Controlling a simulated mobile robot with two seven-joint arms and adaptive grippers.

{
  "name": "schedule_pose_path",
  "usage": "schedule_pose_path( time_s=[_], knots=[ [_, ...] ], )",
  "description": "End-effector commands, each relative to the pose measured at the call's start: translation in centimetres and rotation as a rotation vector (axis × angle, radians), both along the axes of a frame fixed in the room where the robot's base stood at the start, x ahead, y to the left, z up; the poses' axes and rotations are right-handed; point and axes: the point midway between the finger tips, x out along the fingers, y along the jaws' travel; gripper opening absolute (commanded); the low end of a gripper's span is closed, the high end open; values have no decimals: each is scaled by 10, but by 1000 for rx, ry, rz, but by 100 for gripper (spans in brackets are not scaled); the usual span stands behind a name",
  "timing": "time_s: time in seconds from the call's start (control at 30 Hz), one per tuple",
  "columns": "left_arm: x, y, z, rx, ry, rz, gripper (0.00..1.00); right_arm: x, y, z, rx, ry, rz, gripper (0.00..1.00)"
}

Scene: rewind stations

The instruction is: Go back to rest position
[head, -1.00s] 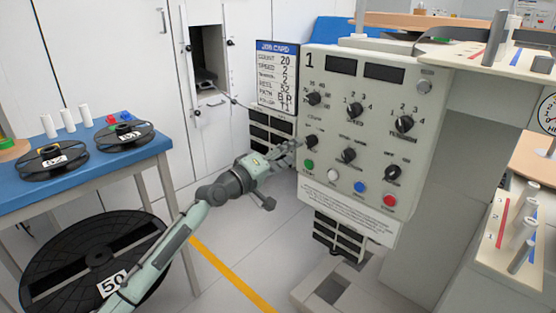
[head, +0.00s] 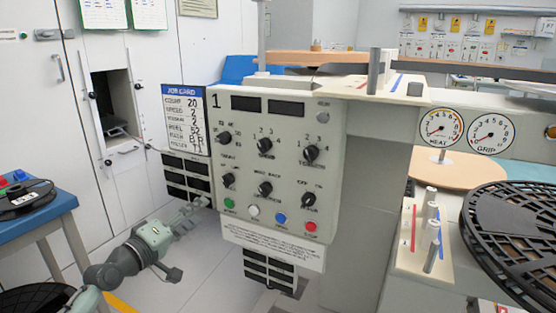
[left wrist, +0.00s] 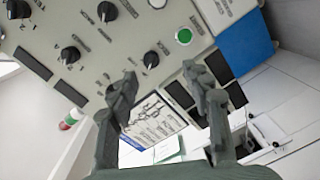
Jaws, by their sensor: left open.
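My left gripper (head: 190,214) is open and empty, with its two fingers apart in the left wrist view (left wrist: 160,88). In the head view it is at the left of the control panel of station 1 (head: 290,130), below the job card (head: 185,118) and by the black slots. I cannot tell its exact distance from the panel. The wrist view faces the tilted panel, with knobs and the green button (left wrist: 184,36) near. My right gripper is not in view.
A blue table (head: 35,218) with a black reel stands at the left. At the right are a peg board (head: 410,235), a large black reel (head: 515,240) and the heat and grip gauges (head: 440,127). Floor shows between the table and the panel.

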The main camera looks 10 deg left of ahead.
Motion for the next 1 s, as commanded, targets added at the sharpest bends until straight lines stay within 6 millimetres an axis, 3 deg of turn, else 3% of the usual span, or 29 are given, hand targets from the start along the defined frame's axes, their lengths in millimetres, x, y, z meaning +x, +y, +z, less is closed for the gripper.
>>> schedule_pose_path(
  time_s=[0.17, 0.27, 0.4, 0.6, 0.7, 0.8, 0.9, 1.0],
  knots=[
    [-34, -14, -106, 243, 163, -28, 49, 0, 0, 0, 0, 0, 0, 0],
    [-68, -19, -176, 425, 280, -66, 49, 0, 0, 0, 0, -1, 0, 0],
    [-130, -21, -265, 667, 453, -144, 49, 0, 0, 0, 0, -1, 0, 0],
    [-239, -13, -365, 982, 703, -304, 49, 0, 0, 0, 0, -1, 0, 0],
    [-288, -6, -394, 1101, 805, -385, 49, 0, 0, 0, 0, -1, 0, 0],
    [-324, -1, -411, 1184, 876, -446, 49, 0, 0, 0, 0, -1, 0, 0],
    [-344, 3, -419, 1229, 918, -483, 49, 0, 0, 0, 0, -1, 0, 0],
    [-351, 4, -421, 1246, 932, -496, 49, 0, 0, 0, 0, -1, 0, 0]
  ],
)
